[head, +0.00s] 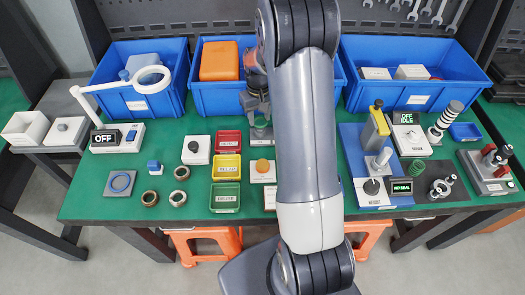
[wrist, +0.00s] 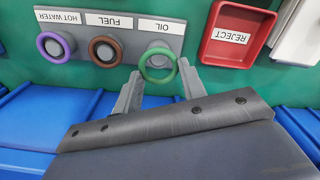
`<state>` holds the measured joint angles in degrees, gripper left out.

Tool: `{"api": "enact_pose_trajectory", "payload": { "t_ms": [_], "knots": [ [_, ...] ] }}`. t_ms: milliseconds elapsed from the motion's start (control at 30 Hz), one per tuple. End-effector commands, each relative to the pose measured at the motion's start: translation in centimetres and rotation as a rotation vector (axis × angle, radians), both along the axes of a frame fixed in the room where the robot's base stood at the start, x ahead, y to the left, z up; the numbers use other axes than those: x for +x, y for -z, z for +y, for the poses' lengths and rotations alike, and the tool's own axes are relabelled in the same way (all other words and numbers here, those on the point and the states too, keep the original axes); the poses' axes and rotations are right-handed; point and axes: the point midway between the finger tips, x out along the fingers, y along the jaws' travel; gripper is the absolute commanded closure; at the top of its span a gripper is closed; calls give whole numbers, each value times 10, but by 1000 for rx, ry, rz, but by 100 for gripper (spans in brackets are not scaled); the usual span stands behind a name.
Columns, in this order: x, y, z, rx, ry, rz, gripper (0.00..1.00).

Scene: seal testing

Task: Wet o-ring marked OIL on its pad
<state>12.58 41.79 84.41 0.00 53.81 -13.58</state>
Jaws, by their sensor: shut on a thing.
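In the wrist view a green o-ring (wrist: 170,76) is held between the fingertips of my gripper (wrist: 159,78), in front of the pad labelled OIL (wrist: 174,43). The ring overlaps the pad in this view; whether it touches the pad is unclear. A brown ring sits on the FUEL pad (wrist: 119,35) and a purple ring on the HOT WATER pad (wrist: 71,28).
A red REJECT tray (wrist: 238,35) lies right of the OIL pad in the wrist view. In the head view, blue bins (head: 140,103) line the back of the green table. Red, yellow and green trays (head: 226,196) stand left of my arm, with several loose rings farther left.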

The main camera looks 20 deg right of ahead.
Motion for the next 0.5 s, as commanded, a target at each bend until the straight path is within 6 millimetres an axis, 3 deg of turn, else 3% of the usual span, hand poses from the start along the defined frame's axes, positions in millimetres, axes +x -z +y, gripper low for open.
{"api": "enact_pose_trajectory", "payload": {
  "t_ms": [167, 500],
  "knots": [
    [-25, -5, 12, 0, -107, 0, 74],
    [-95, -10, 40, 0, -394, 0, 74]
  ]
}}
